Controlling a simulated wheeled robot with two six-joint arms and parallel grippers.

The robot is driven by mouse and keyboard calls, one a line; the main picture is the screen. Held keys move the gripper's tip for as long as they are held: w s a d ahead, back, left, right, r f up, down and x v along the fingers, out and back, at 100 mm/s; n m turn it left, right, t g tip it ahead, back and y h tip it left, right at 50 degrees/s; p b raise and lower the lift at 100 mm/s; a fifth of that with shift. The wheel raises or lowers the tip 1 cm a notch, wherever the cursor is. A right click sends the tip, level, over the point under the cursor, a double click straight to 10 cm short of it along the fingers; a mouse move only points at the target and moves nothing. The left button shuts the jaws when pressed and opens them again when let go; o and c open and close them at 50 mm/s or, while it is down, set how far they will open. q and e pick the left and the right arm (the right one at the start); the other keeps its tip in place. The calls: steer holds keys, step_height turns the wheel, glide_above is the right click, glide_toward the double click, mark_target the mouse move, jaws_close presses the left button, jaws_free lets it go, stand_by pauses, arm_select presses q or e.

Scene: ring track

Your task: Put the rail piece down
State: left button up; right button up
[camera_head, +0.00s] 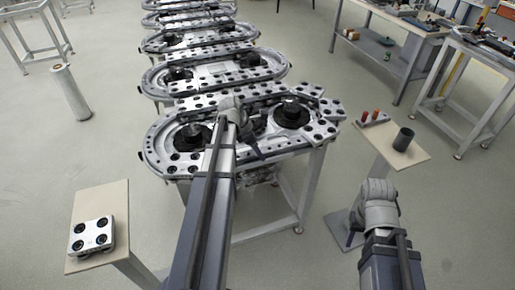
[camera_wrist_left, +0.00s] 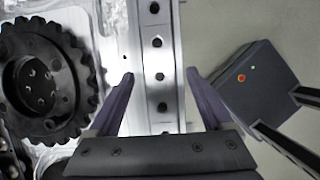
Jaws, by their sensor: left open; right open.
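A metallic rail piece with a row of dark holes (camera_wrist_left: 160,65) lies between the fingers of my open left gripper (camera_wrist_left: 162,88) in the left wrist view. I cannot tell whether the fingers touch it. In the head view my left arm reaches over the nearest ring track (camera_head: 165,140), and its gripper (camera_head: 252,142) is low over the track, between the two black wheels and partly hidden. My right gripper (camera_head: 355,226) is open, to the right of the track and above the floor; its fingers are small and hard to make out.
A black toothed wheel (camera_wrist_left: 40,85) is left of the rail in the left wrist view; a dark box with red and green buttons (camera_wrist_left: 255,85) is at right. A side table (camera_head: 416,158) holds a dark cup (camera_head: 403,139). A left stand (camera_head: 115,197) bears a pale wheeled block (camera_head: 91,236).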

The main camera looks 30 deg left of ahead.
arm_select(q)
steer(key=p+v, duration=1)
steer(key=v, duration=0.1)
steer(key=shift+r, duration=0.2)
steer(key=shift+s, duration=0.1)
steer(key=s+d+m+g+y, duration=0.1)
steer(key=s+d+m, duration=0.3)
steer(key=d+m, duration=0.6)
steer(key=s+d+f+m+g+y, duration=0.1)
steer(key=s+d+m, duration=0.3)
steer(key=d+m, duration=0.7)
steer(key=s+d+m+g+y, duration=0.1)
steer(key=s+d+m, duration=0.4)
steer(key=d+m, duration=0.5)
steer(key=shift+d+f+m+g+y, duration=0.3)
steer(key=shift+d+y, duration=0.4)
steer(key=shift+d, duration=0.5)
